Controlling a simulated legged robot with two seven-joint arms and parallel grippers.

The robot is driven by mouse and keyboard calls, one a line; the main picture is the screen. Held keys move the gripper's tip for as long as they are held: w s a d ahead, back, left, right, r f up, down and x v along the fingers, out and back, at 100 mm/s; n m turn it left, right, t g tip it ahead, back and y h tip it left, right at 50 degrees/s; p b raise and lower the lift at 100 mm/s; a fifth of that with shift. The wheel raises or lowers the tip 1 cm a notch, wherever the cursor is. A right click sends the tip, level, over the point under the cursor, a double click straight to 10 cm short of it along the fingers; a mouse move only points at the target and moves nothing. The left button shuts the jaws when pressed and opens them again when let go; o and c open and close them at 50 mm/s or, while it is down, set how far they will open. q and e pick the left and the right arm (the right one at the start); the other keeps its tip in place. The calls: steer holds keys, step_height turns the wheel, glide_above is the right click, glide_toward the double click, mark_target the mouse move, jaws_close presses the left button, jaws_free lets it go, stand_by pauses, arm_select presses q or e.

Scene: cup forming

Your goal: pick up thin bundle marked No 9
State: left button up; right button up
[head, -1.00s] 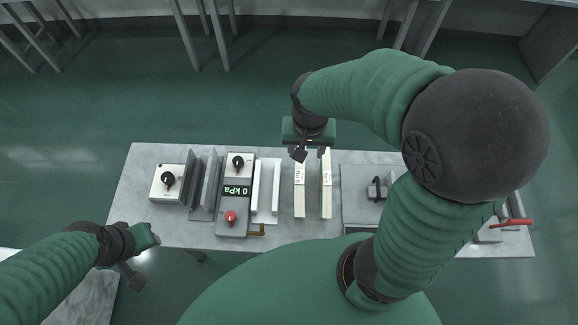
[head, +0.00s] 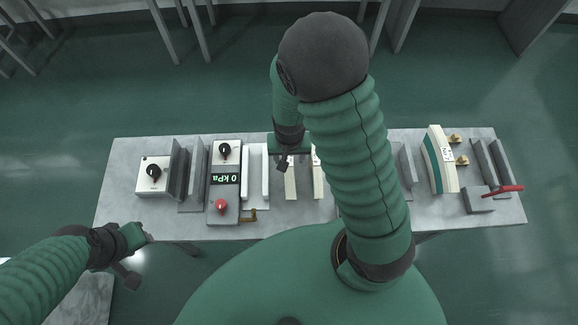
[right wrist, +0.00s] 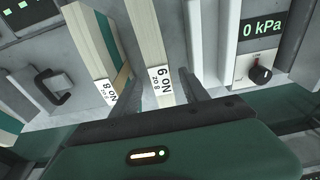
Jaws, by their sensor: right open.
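The thin bundle marked No 9 (head: 290,184) is a pale narrow block on the bench, left of a similar bundle marked No 8 (head: 318,182). In the right wrist view the No 9 bundle (right wrist: 146,38) ends in a white label facing me. My right gripper (head: 289,158) is over the far end of the No 9 bundle. In the right wrist view my right gripper (right wrist: 158,88) is open, its fingers on either side of the labelled end. Contact cannot be told. My left gripper (head: 137,236) hangs near the bench's front left corner; its jaws are unclear.
The No 8 bundle (right wrist: 98,45) stands close beside one finger. White upright plates (head: 254,175) and the 0 kPa panel (head: 223,193) are on the left. My right arm hides the bench middle-right. A thick curved bundle (head: 442,160) and a red-handled clamp (head: 480,200) are further right.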

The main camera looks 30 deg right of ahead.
steer(key=shift+d, duration=0.1)
jaws_close()
stand_by(1.2)
